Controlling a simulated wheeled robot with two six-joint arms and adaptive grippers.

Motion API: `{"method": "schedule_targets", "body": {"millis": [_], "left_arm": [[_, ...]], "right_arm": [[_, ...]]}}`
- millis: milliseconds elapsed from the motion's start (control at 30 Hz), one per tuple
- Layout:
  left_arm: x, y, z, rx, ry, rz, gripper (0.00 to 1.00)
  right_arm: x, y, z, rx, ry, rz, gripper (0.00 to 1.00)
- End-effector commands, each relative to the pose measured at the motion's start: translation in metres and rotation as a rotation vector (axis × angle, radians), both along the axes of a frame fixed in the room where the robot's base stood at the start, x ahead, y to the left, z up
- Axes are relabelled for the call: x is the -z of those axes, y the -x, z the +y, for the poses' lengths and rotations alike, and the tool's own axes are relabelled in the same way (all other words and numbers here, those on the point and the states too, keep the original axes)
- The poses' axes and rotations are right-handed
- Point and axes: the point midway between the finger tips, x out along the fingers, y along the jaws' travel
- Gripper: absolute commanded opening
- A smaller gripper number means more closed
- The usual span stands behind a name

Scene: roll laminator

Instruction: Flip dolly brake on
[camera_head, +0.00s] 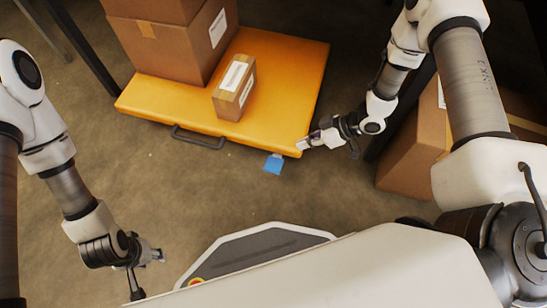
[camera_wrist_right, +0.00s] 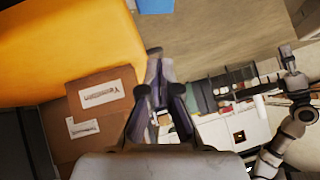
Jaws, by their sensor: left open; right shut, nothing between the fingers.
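The dolly (camera_head: 285,75) is a flat yellow-orange platform with a dark handle (camera_head: 198,138) along its near edge. A blue brake pedal (camera_head: 273,163) sticks out from under the near edge, close to the right corner. It also shows as a pale blue patch at the top of the right wrist view (camera_wrist_right: 155,5). My right gripper (camera_head: 307,143) is shut and empty at the dolly's near right corner, a little right of the pedal; whether it touches the dolly is unclear. My left gripper (camera_head: 150,272) is open and empty, low over the floor at lower left.
A large carton (camera_head: 165,45) and a small box (camera_head: 235,87) stand on the dolly. Another cardboard box (camera_head: 412,150) stands on the floor to the right, near my right arm. Dark posts (camera_head: 85,45) stand at the upper left. The floor before the dolly is clear.

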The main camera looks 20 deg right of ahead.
Motion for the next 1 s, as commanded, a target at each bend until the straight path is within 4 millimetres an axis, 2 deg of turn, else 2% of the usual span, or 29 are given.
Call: {"method": "schedule_targets", "body": {"millis": [267, 467, 767, 900, 1000], "left_arm": [[0.004, 0.0, 0.0, 0.0, 0.0, 0.0, 0.43], [0.027, 0.0, 0.0, 0.0, 0.0, 0.0, 0.43], [0.063, -0.001, 0.0, -0.003, 0.0, -0.002, 0.43], [0.078, -0.002, 0.001, -0.006, -0.001, -0.005, 0.43], [0.082, -0.002, 0.001, -0.008, -0.001, -0.006, 0.43]], "right_arm": [[0.006, -0.001, 0.005, -0.001, 0.0, 0.001, 0.0], [0.032, -0.009, 0.027, -0.003, 0.002, 0.002, 0.0], [0.078, -0.025, 0.073, -0.003, 0.001, 0.001, 0.0], [0.1, -0.018, 0.073, 0.0, 0.001, 0.003, 0.0], [0.106, -0.017, 0.075, 0.002, 0.0, 0.003, 0.0]]}}
